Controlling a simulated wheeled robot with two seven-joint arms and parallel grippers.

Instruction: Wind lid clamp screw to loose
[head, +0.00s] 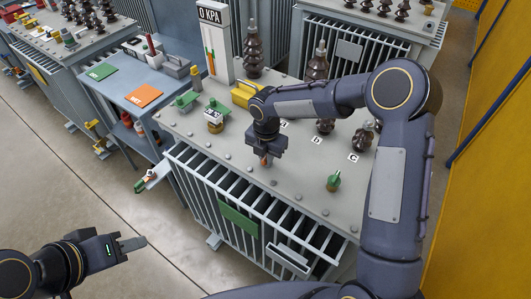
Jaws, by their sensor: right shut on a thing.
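My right gripper (264,152) reaches down over the front part of the grey transformer lid (215,148). It is shut on a small copper-coloured screw (265,161), of which only the lower part shows below the fingers. The fingers hide its top, and I cannot tell how far it is turned. Several bolt heads run along the lid's front edge. My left gripper (133,243) is over the floor at the lower left, away from the transformer. It is seen side-on, so its finger gap does not show.
Brown bushings (254,52), a yellow block (245,93), a gauge column (215,40) marked 0 KPA and a green-topped fitting (334,181) stand on the lid. A blue-grey cart (140,75) stands to the left.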

